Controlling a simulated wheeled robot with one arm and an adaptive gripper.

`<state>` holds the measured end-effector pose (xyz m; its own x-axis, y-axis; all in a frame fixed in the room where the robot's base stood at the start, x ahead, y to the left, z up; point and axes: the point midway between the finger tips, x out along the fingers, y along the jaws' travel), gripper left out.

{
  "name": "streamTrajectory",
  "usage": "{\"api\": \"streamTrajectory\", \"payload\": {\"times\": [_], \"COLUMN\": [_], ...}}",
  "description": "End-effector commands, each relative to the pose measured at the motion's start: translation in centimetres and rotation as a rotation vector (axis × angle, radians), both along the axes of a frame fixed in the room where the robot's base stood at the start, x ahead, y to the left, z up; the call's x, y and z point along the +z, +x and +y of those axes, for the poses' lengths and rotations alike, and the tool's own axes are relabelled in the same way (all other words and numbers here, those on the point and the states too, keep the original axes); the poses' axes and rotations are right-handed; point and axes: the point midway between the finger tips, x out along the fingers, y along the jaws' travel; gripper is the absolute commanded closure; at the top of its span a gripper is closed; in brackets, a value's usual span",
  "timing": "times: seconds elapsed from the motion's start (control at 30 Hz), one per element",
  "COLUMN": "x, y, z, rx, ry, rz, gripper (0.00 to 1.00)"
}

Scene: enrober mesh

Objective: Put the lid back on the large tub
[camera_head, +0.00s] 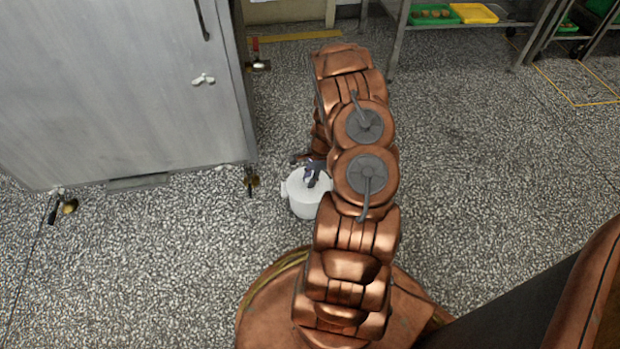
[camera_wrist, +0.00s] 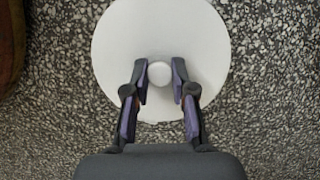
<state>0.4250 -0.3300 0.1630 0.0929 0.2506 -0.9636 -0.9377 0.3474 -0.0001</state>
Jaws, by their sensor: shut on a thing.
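The large tub (camera_head: 305,206) is white and round and stands upright on the floor, left of my arm, with a small handle on its left side. The white round lid (camera_wrist: 125,45) fills the upper middle of the wrist view, with a round knob (camera_wrist: 159,73) at its centre. My gripper (camera_wrist: 160,74) has its two fingers either side of the knob and is shut on it. In the head view my gripper (camera_head: 311,178) is directly over the tub's top. The lid hides the tub in the wrist view. I cannot tell whether the lid touches the rim.
A grey metal cabinet (camera_head: 120,90) on castors stands at the left, close to the tub. A metal rack with a green tray (camera_head: 432,15) and a yellow tray (camera_head: 474,13) is at the back right. The speckled floor (camera_head: 480,170) right of my arm is clear.

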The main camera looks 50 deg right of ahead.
Motion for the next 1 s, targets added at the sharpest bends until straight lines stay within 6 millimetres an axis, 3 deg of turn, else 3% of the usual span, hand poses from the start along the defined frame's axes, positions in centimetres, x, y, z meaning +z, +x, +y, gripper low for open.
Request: {"api": "streamTrajectory", "payload": {"times": [0.07,0.3,0.53,0.77,1.0], "x": [0.0,0.0,0.0,0.0,-0.01], "y": [0.0,0.0,0.0,0.0,-0.01], "z": [0.0,0.0,0.0,0.0,0.02], "rx": [0.0,0.0,0.0,0.0,0.0], "ry": [0.0,0.0,0.0,0.0,0.0], "rz": [0.0,0.0,0.0,0.0,0.0], "gripper": [0.71,0.46,0.45,0.21,0.21]}}
